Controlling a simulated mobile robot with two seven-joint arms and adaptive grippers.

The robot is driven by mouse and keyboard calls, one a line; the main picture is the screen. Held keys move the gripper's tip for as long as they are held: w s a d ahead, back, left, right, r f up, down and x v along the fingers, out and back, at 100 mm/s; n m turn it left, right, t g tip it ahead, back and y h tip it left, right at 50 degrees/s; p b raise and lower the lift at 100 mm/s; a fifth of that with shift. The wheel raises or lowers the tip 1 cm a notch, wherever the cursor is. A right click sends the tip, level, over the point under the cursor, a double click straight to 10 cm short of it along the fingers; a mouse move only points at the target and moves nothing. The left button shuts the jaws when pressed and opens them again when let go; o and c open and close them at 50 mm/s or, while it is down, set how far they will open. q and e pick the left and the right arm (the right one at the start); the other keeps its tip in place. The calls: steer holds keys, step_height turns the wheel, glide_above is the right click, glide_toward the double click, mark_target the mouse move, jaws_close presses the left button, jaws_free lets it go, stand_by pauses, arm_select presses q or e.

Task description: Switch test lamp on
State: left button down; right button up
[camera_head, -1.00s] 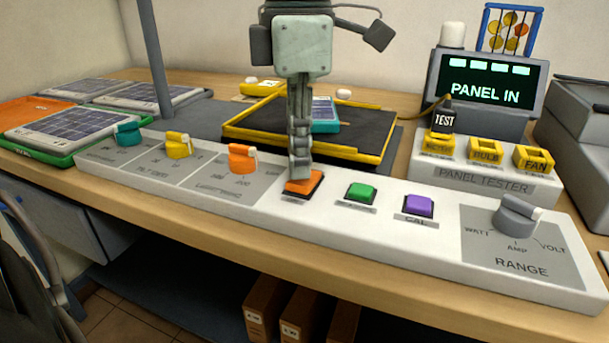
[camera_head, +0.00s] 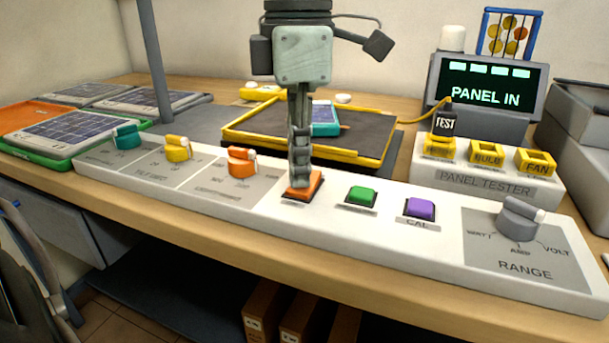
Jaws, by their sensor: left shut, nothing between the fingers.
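My left gripper (camera_head: 300,184) is shut and empty, pointing down at the orange button (camera_head: 316,184) on the long white control panel (camera_head: 340,228). Its fingertips overlap the back left part of the button and look to be on it or just above it. I cannot tell whether the button is pressed in. The label in front of it is too blurred to read. To its right are a green button (camera_head: 361,196) and a purple button (camera_head: 420,208) marked CAL. No lamp can be made out for certain. My right gripper is not in view.
Teal (camera_head: 126,137), yellow (camera_head: 177,148) and orange (camera_head: 242,160) knobs lie left of the buttons; a grey RANGE knob (camera_head: 518,218) lies right. Behind stand a yellow-edged tray (camera_head: 290,148), a panel tester (camera_head: 480,185) and a screen (camera_head: 487,94) reading PANEL IN.

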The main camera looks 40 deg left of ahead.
arm_select(q)
steer(key=shift+r+p, duration=2.25)
steer(key=shift+r, duration=1.1)
